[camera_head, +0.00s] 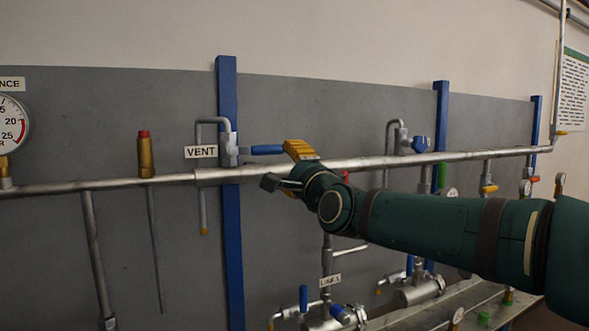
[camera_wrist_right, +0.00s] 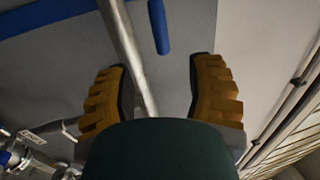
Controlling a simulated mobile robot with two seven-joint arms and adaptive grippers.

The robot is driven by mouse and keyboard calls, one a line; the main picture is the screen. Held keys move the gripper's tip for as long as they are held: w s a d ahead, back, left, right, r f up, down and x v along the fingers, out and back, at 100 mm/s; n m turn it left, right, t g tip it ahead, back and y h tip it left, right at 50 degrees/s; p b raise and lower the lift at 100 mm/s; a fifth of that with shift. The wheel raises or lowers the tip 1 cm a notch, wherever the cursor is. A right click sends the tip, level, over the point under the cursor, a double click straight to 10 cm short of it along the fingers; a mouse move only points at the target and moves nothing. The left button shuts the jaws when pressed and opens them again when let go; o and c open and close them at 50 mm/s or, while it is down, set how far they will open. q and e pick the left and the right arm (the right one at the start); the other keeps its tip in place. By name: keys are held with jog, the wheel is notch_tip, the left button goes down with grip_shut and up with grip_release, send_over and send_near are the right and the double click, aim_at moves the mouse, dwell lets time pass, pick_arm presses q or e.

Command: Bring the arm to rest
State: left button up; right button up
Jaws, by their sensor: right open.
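My right arm (camera_head: 430,225) reaches in from the right in the head view. My right gripper (camera_head: 283,166) is at its end, in front of the long horizontal pipe and close to the blue handle (camera_head: 266,149) of the VENT valve (camera_head: 228,150). In the right wrist view the two yellow fingers of the gripper (camera_wrist_right: 158,90) stand wide apart with nothing held between them. The pipe (camera_wrist_right: 124,50) and the blue handle (camera_wrist_right: 158,27) show beyond the fingertips, apart from them. My left gripper is not in view.
The horizontal pipe (camera_head: 110,183) crosses the grey panel (camera_head: 300,105), which has blue posts (camera_head: 227,80). A gauge (camera_head: 12,124) and a brass fitting with a red cap (camera_head: 145,155) are at the left. Flanged vessels (camera_head: 420,291) and valves stand below.

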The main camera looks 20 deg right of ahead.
jog(key=shift+s+f, duration=0.2)
jog(key=shift+s, duration=0.5)
jog(key=w+a+f+n+g+y, duration=0.1)
jog(key=a+f+n+g, duration=0.15)
jog(key=f, duration=1.05)
jog(key=w+a+f+n+g, duration=0.1)
jog(key=a+f+n+g, duration=0.15)
jog(key=f, duration=1.15)
jog(key=w+a+f+n+g+y, duration=0.15)
jog(key=f+g, duration=0.25)
jog(key=f, duration=0.9)
jog(key=s+a+f+n+g, duration=0.2)
jog(key=s+f, duration=0.2)
jog(key=f, duration=0.3)
jog(key=s+a+f+n+g, duration=0.25)
jog(key=s+f, duration=0.25)
jog(key=f, duration=0.3)
jog(key=s+a+f+n+g, duration=0.2)
jog(key=s+f, duration=0.4)
jog(key=s, duration=0.2)
jog(key=s+a+f+n+g, duration=0.1)
jog(key=s+f+n+g, duration=0.2)
jog(key=s+f, duration=0.4)
jog(key=shift+s+a, duration=0.35)
jog(key=shift+s, duration=0.8)
jog(key=shift+r+y, duration=0.1)
jog(key=shift+y, duration=0.15)
